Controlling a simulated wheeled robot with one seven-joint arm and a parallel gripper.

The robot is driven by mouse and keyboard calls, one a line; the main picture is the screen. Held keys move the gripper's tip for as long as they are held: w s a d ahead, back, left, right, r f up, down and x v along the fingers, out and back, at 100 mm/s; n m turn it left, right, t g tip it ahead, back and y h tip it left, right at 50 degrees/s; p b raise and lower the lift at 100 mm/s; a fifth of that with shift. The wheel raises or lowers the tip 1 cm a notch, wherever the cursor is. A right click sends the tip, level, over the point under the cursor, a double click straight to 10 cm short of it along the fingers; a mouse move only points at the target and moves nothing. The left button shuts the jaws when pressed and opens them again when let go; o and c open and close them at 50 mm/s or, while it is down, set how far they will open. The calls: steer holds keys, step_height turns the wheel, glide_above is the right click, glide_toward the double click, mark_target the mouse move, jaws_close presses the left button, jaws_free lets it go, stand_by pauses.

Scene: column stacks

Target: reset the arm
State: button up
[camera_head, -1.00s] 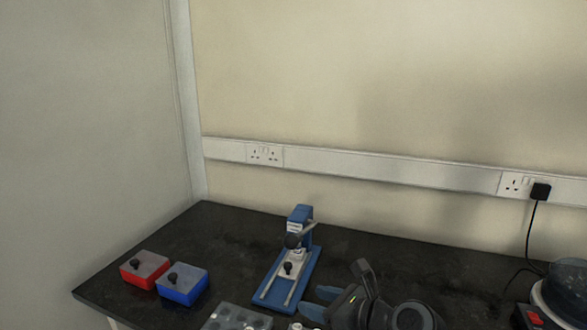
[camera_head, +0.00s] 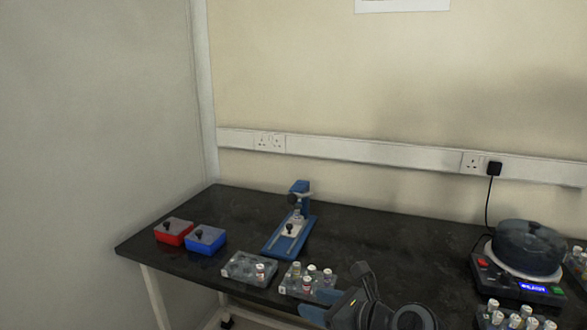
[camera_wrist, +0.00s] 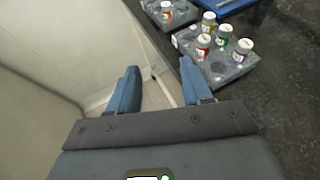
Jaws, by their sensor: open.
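My gripper (camera_head: 318,306) is at the bottom middle of the head view, in front of the bench's front edge, with dark arm links to its right. In the wrist view its two blue fingers (camera_wrist: 158,88) stand apart with nothing between them. Beyond them show the floor and a pale bench leg. A grey rack of capped vials (camera_head: 308,281) sits on the bench just behind my gripper. The same rack shows at the upper right of the wrist view (camera_wrist: 238,70), apart from the fingers.
The black bench (camera_head: 390,250) carries a second grey rack (camera_head: 248,268), a red box (camera_head: 173,232), a blue box (camera_head: 206,239) and a blue press-like device (camera_head: 290,235). A round-topped machine (camera_head: 527,255) and another vial rack (camera_head: 512,318) stand at right. The bench's middle right is clear.

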steer(key=s+d+f+n+t+h, duration=0.1)
steer(key=s+d+f+n, duration=0.15)
steer(key=s, duration=0.25)
steer(key=s+d+f+n+h, duration=0.1)
steer(key=s+d+f+h, duration=0.1)
steer(key=s+f, duration=0.25)
steer(key=s+d+f+n+t+h, duration=0.1)
steer(key=s+d+f+n, duration=0.15)
steer(key=s, duration=0.25)
steer(key=s+d+f+n+t+h, duration=0.1)
steer(key=s+d+n+h, duration=0.1)
steer(key=s, duration=0.5)
steer(key=s+d+f+n+h, duration=0.1)
steer(key=s+d+n, duration=0.2)
steer(key=s, duration=0.4)
steer(key=s+d+r+n+t+h, duration=0.1)
steer(key=s+d+r+n, duration=0.1)
steer(key=s+r+n, duration=0.5)
steer(key=s+d+r+n+t+h, duration=0.1)
steer(key=s+d+r+n+h, duration=0.1)
steer(key=s+r+n, duration=0.6)
steer(key=s+r, duration=0.2)
steer(key=s, duration=0.4)
steer(key=shift+s+r+n+t, duration=0.15)
steer(key=shift+r+n+t, duration=0.15)
steer(key=shift+r, duration=0.1)
steer(key=shift+d, duration=0.1)
